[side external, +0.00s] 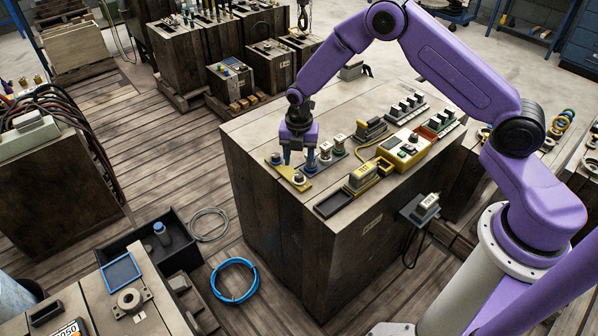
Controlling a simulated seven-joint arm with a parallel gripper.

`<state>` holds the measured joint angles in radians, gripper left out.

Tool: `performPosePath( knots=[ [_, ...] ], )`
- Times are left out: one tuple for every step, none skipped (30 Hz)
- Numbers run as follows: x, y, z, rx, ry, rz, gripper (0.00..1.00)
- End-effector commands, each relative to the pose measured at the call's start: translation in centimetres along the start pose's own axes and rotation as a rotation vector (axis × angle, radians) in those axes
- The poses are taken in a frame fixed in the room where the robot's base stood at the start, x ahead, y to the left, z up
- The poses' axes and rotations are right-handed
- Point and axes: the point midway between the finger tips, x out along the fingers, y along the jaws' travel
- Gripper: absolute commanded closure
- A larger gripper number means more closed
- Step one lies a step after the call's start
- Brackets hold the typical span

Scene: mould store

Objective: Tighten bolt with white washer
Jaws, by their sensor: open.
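My gripper (298,158) hangs from the purple arm with its blue fingers pointing down, open, over the left end of the wooden block bench. Below and beside it lies a yellow plate (287,170) with dark bolt heads on it. One bolt (299,179) stands at the plate's near end with a pale ring around its base. Another bolt (275,158) stands at the far end, left of the fingers. I cannot tell for sure which washer is white. No object shows clearly between the fingers, and I cannot tell whether they touch anything.
Small pale-topped fittings (338,143) stand close right of the gripper. Further right are a yellow control box (405,147) with a cable and rows of black-topped parts (407,108). A dark shallow tray (333,204) lies near the front edge. The bench's left top (262,132) is clear.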

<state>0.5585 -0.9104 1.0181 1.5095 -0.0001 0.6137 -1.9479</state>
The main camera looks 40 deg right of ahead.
Motion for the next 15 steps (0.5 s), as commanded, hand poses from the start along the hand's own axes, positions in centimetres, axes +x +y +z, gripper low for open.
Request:
performPosePath(
  knots=[
    [1.1, -0.1, 0.0, 0.001, 0.002, -0.004, 0.45],
    [1.5, -0.1, 0.0, 0.001, 0.001, -0.003, 0.45],
    [2.2, -0.1, 0.0, 0.001, 0.001, -0.003, 0.45],
    [2.6, -0.1, 0.0, 0.001, 0.001, -0.003, 0.45],
    [3.1, -0.1, 0.0, 0.001, 0.001, -0.004, 0.45],
    [3.6, -0.1, 0.0, 0.000, 0.001, -0.002, 0.45],
    [4.0, -0.1, 0.0, 0.000, 0.001, -0.002, 0.45],
    [4.3, 0.0, 0.0, 0.000, 0.000, -0.001, 0.45],
    [4.7, 0.0, 0.0, 0.000, 0.000, -0.001, 0.45],
    [4.9, 0.0, 0.0, 0.000, 0.001, -0.002, 0.45],
    [5.1, -0.1, 0.0, 0.000, 0.001, -0.002, 0.45],
    [5.3, 0.0, 0.0, 0.000, 0.001, -0.001, 0.45],
    [5.5, 0.0, 0.0, 0.000, 0.000, -0.001, 0.45],
    [5.6, 0.0, 0.0, 0.000, 0.000, 0.000, 0.45],
    [5.7, 0.0, 0.0, 0.000, 0.000, 0.000, 0.45]
  ],
)
